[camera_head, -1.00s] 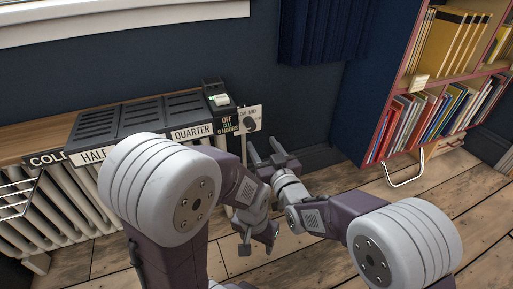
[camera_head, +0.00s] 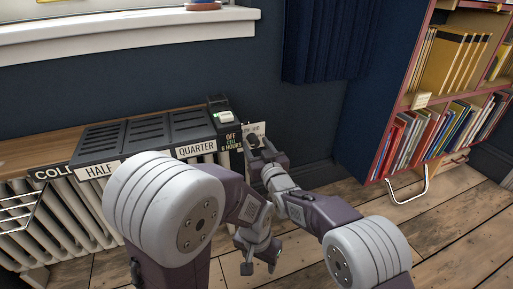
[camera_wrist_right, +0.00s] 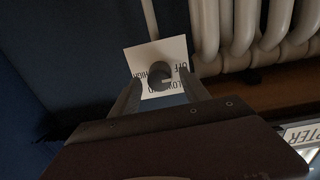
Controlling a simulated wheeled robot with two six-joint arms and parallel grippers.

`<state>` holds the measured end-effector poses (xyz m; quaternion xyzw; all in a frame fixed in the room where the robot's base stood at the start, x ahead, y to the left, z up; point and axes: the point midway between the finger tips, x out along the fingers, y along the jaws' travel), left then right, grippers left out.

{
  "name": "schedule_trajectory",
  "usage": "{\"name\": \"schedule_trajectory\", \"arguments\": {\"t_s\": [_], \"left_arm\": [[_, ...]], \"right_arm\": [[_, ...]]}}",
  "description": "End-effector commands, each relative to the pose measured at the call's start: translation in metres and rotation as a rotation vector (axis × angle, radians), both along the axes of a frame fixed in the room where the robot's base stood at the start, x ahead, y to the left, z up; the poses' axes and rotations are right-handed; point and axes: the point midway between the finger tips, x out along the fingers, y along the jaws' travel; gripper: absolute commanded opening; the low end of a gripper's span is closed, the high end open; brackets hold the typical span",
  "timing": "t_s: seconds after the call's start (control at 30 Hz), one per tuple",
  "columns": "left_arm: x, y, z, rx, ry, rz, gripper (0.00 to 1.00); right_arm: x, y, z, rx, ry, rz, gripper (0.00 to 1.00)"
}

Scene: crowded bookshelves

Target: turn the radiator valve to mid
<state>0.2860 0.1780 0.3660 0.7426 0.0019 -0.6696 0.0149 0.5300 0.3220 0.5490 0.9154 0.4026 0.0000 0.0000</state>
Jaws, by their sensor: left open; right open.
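The radiator valve is a dark round knob (camera_wrist_right: 160,74) in front of a white card (camera_wrist_right: 172,48) with upside-down lettering, seen in the right wrist view. The words on the card are partly covered. In the head view the card (camera_head: 258,129) shows at the right end of the radiator, partly behind my right gripper. My right gripper (camera_head: 262,147) is open, and its fingers stand on either side of the knob in the right wrist view (camera_wrist_right: 160,92). I cannot tell whether they touch it. My left gripper (camera_head: 257,260) is open and empty, lower down over the floor.
A white radiator (camera_head: 75,222) stands under a wooden shelf with dark slatted trays labelled HALF and QUARTER. A small device (camera_head: 226,117) sits beside them. A bookshelf (camera_head: 365,130) stands at the right. The wooden floor (camera_head: 440,215) at the right is clear.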

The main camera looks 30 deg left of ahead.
Motion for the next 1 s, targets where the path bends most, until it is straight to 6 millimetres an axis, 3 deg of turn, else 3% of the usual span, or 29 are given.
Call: {"name": "schedule_trajectory", "arguments": {"t_s": [0.07,0.2,0.27,0.63,1.0], "left_arm": [[0.000,0.000,0.000,0.000,0.000,0.000,0.55],[0.000,0.000,0.000,0.000,0.000,0.000,0.55],[0.000,0.000,0.000,0.000,0.000,0.000,0.55],[0.000,0.000,0.006,0.000,0.000,0.000,0.55],[0.000,0.000,0.029,0.000,0.000,0.000,0.55]], "right_arm": [[0.000,0.000,0.000,0.000,0.000,0.000,0.54],[0.000,0.000,0.000,0.000,0.000,0.000,0.15],[0.000,0.000,0.000,0.000,0.000,0.000,0.00],[0.000,0.000,0.001,0.037,0.045,0.000,0.00],[0.000,-0.001,0.003,0.226,0.269,-0.001,0.00]]}}
